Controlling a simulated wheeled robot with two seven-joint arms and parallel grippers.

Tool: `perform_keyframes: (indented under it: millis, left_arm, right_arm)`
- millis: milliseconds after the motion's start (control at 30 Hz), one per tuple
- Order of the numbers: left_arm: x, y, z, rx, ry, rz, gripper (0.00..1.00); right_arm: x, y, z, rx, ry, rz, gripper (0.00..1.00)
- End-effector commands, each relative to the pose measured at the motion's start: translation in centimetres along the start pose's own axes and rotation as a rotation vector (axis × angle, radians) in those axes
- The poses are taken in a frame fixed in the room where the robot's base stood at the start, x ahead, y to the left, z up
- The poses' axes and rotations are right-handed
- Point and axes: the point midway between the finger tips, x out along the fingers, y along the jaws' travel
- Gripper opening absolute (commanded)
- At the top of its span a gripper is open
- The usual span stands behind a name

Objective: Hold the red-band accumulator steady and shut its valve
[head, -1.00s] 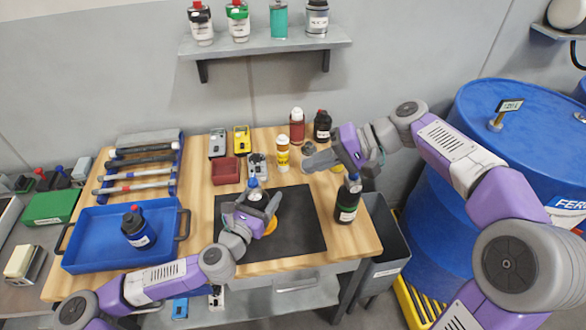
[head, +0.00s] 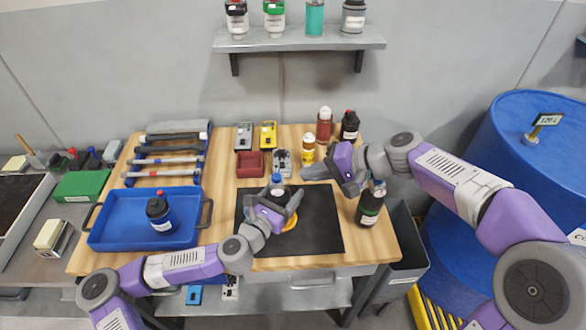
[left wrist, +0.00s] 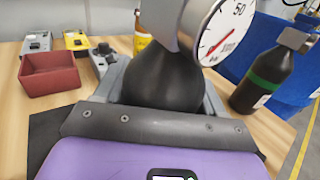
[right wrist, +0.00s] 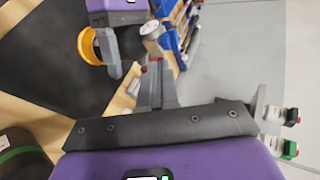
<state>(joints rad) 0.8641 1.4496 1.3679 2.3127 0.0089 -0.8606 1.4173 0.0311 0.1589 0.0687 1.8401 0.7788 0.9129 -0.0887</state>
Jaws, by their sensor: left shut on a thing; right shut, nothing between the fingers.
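A dark, round-bodied accumulator (left wrist: 165,75) stands upright on the black mat (head: 325,240), with a white dial gauge (left wrist: 218,32) at its top in the left wrist view. In the head view a blue part (head: 277,180) shows at its top. My left gripper (head: 284,203) is shut around its body; the fingers hide any band. My right gripper (head: 308,173) is shut and empty, just right of the accumulator's top. In the right wrist view its closed fingers (right wrist: 155,85) point towards a small gauge and fitting (right wrist: 151,30); I cannot tell whether they touch.
A green-banded black bottle (head: 369,207) stands at the mat's right edge. An orange ring (head: 290,222) lies by my left gripper. A blue tray (head: 110,233) with a dark bottle (head: 160,213) is at left. Yellow (head: 308,149), red (head: 324,127) and black (head: 349,127) bottles stand behind.

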Motion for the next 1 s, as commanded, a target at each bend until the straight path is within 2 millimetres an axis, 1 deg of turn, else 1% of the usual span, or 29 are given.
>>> perform_keyframes:
  millis: [33,100,300,433,767,1000]
  left_arm:
    - [0.0,0.0,0.1,0.001,-0.002,0.001,0.21]
    - [0.0,0.0,0.1,0.001,-0.002,0.000,0.21]
    - [0.0,0.0,0.1,0.001,-0.002,0.001,0.21]
    - [0.0,0.0,0.1,0.001,-0.002,0.000,0.21]
    - [0.0,0.0,0.1,0.001,-0.002,0.000,0.21]
    - [0.0,0.0,0.1,0.001,-0.002,-0.001,0.21]
  right_arm:
    - [1.1,0.0,0.1,0.000,-0.005,0.002,0.00]
    - [2.1,-0.7,0.1,-0.004,-0.003,0.000,0.00]
    - [3.8,-1.8,0.1,-0.002,-0.002,0.000,0.00]
    - [4.1,-2.0,0.0,-0.002,0.001,0.000,0.00]
    - [4.2,-2.0,0.0,-0.004,-0.005,0.000,0.00]
    - [5.0,-2.5,-0.5,-0.059,-0.102,0.008,0.00]
